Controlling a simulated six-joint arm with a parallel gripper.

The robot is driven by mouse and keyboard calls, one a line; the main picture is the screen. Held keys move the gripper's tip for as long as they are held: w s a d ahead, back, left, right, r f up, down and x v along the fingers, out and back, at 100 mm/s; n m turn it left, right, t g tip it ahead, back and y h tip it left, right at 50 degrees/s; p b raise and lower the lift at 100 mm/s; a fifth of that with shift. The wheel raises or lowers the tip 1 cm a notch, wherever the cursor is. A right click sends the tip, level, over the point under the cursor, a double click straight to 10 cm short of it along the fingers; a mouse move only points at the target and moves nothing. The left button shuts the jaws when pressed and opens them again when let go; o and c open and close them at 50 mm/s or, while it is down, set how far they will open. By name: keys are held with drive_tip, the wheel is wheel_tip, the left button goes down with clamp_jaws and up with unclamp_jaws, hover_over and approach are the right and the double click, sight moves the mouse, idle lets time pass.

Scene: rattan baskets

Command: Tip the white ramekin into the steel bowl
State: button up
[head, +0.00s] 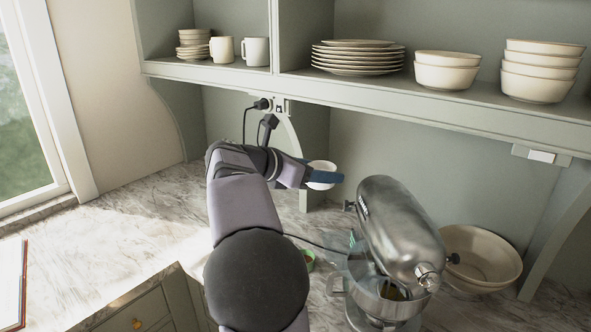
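The white ramekin (321,165) is at my gripper (326,177), left of the stand mixer. A blue finger crosses in front of the ramekin, whose rim shows above it and whose base shows below. The gripper looks shut on it; the far finger is hidden. The ramekin looks roughly upright, and its contents cannot be made out. The steel bowl (372,303) sits under the mixer head, lower and to the right of the gripper. Something yellowish shows inside it, and the mixer head covers part of its opening.
The stand mixer (402,232) overhangs the bowl. Large cream bowls (486,258) stand to its right. A shelf (420,112) with crockery runs above. The marble counter (110,232) is clear at left; a book (12,285) lies at the far left.

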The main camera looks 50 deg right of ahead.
drive_tip(key=s+a+f+m+g, duration=0.1)
drive_tip(key=s+a+f, duration=0.2)
drive_tip(key=s, duration=0.3)
drive_tip(key=s+a+f+m+g+y, duration=0.1)
drive_tip(key=s+a+f+g, duration=0.1)
drive_tip(key=s+f, duration=0.3)
drive_tip(key=shift+s+a+m, duration=0.4)
drive_tip(key=shift+a, duration=0.25)
drive_tip(key=shift+n+g+p, duration=0.4)
drive_tip(key=shift+p, duration=0.6)
